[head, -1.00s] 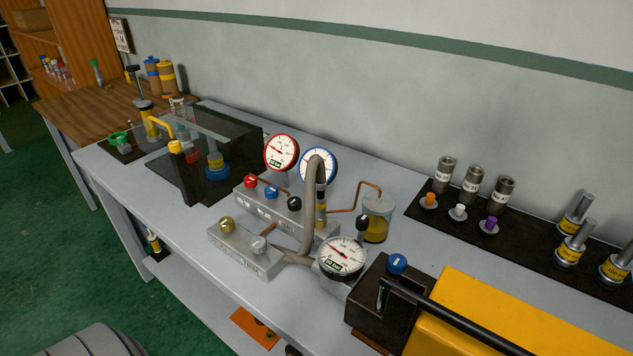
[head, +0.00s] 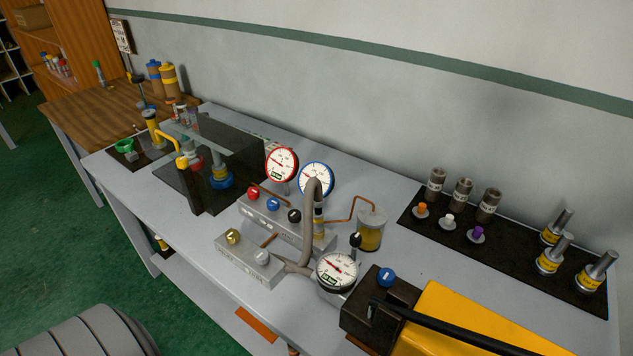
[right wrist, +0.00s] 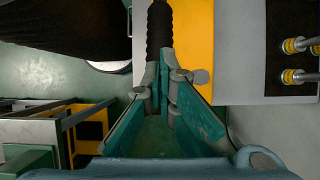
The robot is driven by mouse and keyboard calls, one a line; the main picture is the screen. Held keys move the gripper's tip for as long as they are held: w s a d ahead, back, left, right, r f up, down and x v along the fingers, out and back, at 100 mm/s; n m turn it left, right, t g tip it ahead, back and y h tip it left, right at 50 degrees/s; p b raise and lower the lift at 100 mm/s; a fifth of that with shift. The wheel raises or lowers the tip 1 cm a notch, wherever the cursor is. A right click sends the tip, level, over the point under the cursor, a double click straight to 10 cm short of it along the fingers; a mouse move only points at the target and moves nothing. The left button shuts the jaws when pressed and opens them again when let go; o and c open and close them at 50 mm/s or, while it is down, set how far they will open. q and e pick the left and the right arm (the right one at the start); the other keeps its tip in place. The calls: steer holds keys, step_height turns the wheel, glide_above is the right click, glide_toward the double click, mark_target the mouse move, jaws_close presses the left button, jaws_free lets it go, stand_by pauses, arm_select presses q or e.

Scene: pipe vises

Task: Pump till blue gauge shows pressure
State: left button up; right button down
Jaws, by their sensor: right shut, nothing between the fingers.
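The blue-rimmed gauge (head: 316,180) stands at the back of the valve block in the head view; its needle is too small to read. The hand pump has a yellow body (head: 475,318) and a long black handle (head: 440,328) along it, at the lower right of the bench. In the right wrist view the handle's ribbed black grip (right wrist: 158,28) lies just beyond the fingertips of my right gripper (right wrist: 168,72). The teal fingers are shut and empty; whether they touch the grip I cannot tell. My left gripper is not in view.
A red-rimmed gauge (head: 281,164) stands beside the blue one, and a third gauge (head: 336,271) sits near the pump. The valve block (head: 285,222) carries red, blue and black knobs. A black mat (head: 510,250) with metal fittings lies at the right. Bare bench lies between mat and pump.

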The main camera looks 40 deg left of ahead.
steer(key=shift+a+r, duration=0.2)
steer(key=shift+r, duration=0.05)
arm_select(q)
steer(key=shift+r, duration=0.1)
arm_select(e)
steer(key=shift+d+f, duration=0.1)
steer(key=shift+d, duration=0.1)
arm_select(q)
steer(key=shift+b, duration=0.3)
